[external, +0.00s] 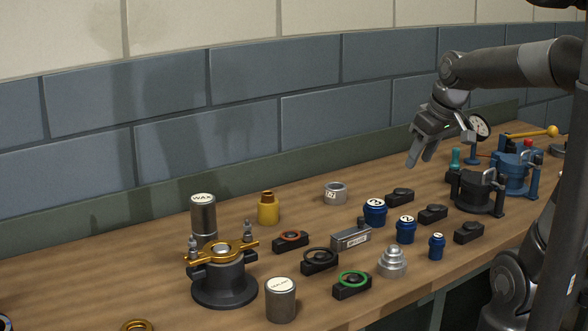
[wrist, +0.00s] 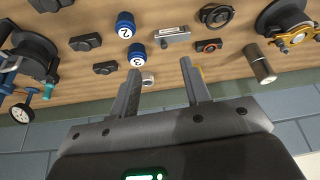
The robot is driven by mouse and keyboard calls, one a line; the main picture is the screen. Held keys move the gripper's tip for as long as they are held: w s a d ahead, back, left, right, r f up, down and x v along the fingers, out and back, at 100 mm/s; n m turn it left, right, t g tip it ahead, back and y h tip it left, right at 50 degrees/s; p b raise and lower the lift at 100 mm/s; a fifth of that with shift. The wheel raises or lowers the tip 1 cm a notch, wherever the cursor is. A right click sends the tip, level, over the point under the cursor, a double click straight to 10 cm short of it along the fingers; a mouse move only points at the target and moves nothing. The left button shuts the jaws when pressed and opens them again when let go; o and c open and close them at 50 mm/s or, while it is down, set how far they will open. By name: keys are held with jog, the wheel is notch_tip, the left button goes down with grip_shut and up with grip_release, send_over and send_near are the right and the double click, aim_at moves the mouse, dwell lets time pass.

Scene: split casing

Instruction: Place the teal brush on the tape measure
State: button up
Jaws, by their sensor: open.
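A small upright teal piece (external: 455,158), which looks like the teal brush, stands at the back right of the bench, beside the dial gauge and behind the black clamp fixture. In the wrist view a teal piece (wrist: 48,92) shows at the left edge, outside the fingers. I cannot surely pick out a tape measure; a small grey round piece with a label (external: 335,193) lies near the back, but I cannot tell what it is. My gripper (external: 419,163) is open and empty, in the air above the back of the bench, left of the teal piece.
A dial gauge (external: 479,126) stands near the teal piece, with black (external: 478,192) and blue (external: 515,172) clamp fixtures beside it. Blue numbered cylinders (external: 375,212) and several black blocks (external: 320,261) fill the middle. A wax can (external: 203,213) stands left. The back wall is close.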

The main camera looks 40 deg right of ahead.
jog(key=s+a+f+m+t, duration=0.1)
jog(key=s+a, duration=0.1)
jog(key=s, duration=0.6)
jog(key=shift+a+f+h, duration=0.2)
jog(key=shift+f+h, duration=0.05)
jog(key=shift+h, duration=0.05)
jog(key=shift+s, duration=0.1)
dwell(0.7)
